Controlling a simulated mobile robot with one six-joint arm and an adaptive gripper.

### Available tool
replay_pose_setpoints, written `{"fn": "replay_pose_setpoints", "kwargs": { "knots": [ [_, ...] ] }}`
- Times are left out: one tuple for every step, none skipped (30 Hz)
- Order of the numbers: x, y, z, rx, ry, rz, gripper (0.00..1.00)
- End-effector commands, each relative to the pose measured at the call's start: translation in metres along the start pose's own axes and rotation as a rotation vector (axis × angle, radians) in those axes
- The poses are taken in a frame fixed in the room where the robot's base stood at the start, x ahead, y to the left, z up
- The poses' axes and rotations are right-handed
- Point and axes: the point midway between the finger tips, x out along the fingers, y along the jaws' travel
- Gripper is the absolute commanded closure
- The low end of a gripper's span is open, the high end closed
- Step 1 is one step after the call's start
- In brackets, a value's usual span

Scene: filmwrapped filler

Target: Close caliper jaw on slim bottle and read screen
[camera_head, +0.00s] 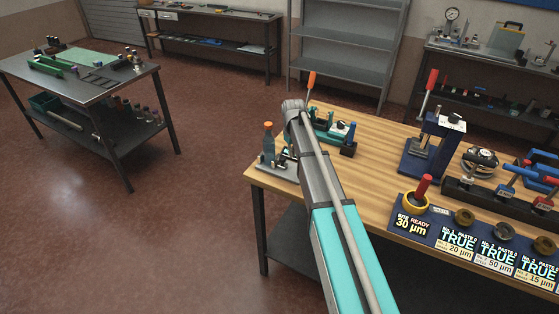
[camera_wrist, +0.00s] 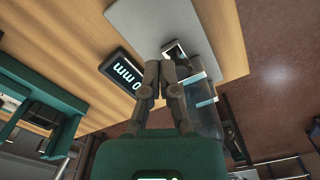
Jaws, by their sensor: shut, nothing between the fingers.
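The slim bottle (camera_head: 268,143), dark with an orange cap, stands upright on the caliper's grey base plate (camera_head: 272,172) at the table's near left corner. In the wrist view a translucent bluish body, apparently the bottle (camera_wrist: 203,108), is just right of my fingers. My gripper (camera_wrist: 160,67) is shut and empty, its tips over the grey plate (camera_wrist: 155,22). The caliper screen (camera_wrist: 122,80) lies left of the fingertips, rotated; "0 mm" shows, with any other digits unclear. A small pale-topped jaw block (camera_wrist: 175,50) is just beyond the tips. In the head view my wrist hides the fingers.
A teal fixture (camera_head: 330,128) with an orange-handled tool stands close behind. A dark blue press (camera_head: 432,145) and a sign panel (camera_head: 455,240) with paste pots are at right. The wooden tabletop (camera_head: 375,150) is clear between them. The table's left edge is close.

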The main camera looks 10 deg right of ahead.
Motion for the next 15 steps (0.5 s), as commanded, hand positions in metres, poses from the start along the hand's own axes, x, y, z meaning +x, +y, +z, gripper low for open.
{"fn": "replay_pose_setpoints", "kwargs": {
  "knots": [
    [0.0000,0.0000,0.0000,0.000,0.000,0.000,1.00],
    [0.0000,0.0000,0.0000,0.000,0.000,0.000,1.00],
    [0.0000,0.0000,0.0000,0.000,0.000,0.000,1.00],
    [0.0000,0.0000,0.0000,0.000,0.000,0.000,1.00],
    [0.0000,0.0000,0.0000,0.000,0.000,0.000,1.00],
    [0.0000,0.0000,0.0000,0.000,0.000,0.000,1.00],
    [0.0000,0.0000,0.0000,0.000,0.000,0.000,1.00],
    [0.0000,0.0000,0.0000,0.000,0.000,0.000,1.00],
    [0.0001,0.0000,0.0000,0.000,0.000,0.000,1.00],
    [0.0002,0.0000,0.0000,0.000,0.000,0.000,1.00],
    [0.0005,0.0000,0.0000,0.000,0.000,0.000,1.00],
    [0.0010,0.0000,0.0000,0.000,0.000,0.000,1.00],
    [0.0015,0.0000,0.0000,0.000,0.000,0.000,1.00],
    [0.0022,0.0000,0.0000,0.000,0.000,0.000,1.00],
    [0.0032,0.0000,0.0000,0.000,0.000,0.000,1.00]
  ]
}}
